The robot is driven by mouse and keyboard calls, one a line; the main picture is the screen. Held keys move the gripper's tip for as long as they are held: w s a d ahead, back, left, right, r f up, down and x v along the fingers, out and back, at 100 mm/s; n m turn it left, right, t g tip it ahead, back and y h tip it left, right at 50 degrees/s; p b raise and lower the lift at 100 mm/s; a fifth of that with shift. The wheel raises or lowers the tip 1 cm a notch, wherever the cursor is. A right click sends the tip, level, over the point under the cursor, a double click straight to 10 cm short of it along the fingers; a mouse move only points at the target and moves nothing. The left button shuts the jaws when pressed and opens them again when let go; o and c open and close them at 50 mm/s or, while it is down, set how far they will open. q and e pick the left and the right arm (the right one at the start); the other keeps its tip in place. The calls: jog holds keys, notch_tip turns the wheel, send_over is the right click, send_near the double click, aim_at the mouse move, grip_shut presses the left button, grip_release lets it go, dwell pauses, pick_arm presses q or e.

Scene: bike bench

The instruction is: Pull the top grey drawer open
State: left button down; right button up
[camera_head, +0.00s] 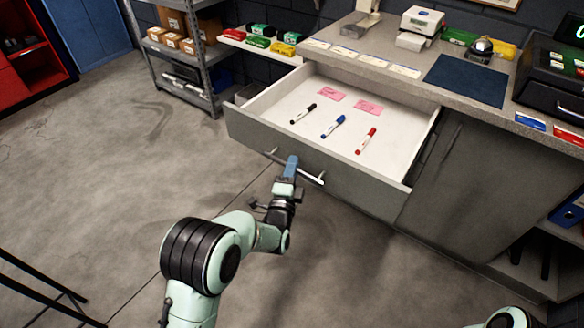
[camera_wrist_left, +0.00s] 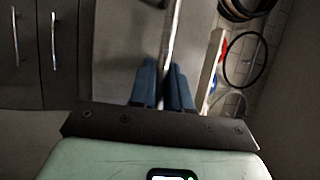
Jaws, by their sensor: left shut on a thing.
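The top grey drawer (camera_head: 310,175) stands pulled out from the bench, its white inside showing. It holds a black marker (camera_head: 303,114), a blue marker (camera_head: 333,126), a red marker (camera_head: 366,141) and two pink slips (camera_head: 332,94). My left gripper (camera_head: 291,166) is at the drawer's bar handle (camera_head: 312,176), near the handle's middle. In the left wrist view the two blue fingers (camera_wrist_left: 162,88) are shut on the bar handle (camera_wrist_left: 170,40), one on each side. In the head view the gripper hides part of the handle. My right gripper is not in view.
The bench top (camera_head: 400,62) carries a blue mat (camera_head: 466,79), a bell (camera_head: 482,47) and a white device (camera_head: 422,20). A grey shelf (camera_head: 212,75) with boxes stands at the back left. The floor (camera_head: 130,170) left of the drawer is clear.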

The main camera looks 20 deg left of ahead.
pick_arm(q)
jog(key=c, duration=1.4)
grip_release()
jog(key=shift+c, duration=0.2)
jog(key=shift+s, duration=0.1)
jog(key=s+f+p, duration=0.1)
jog(key=s+f, duration=0.1)
jog(key=s, duration=1.1)
jog(key=shift+d+f, duration=0.2)
jog(key=shift+d, duration=0.15)
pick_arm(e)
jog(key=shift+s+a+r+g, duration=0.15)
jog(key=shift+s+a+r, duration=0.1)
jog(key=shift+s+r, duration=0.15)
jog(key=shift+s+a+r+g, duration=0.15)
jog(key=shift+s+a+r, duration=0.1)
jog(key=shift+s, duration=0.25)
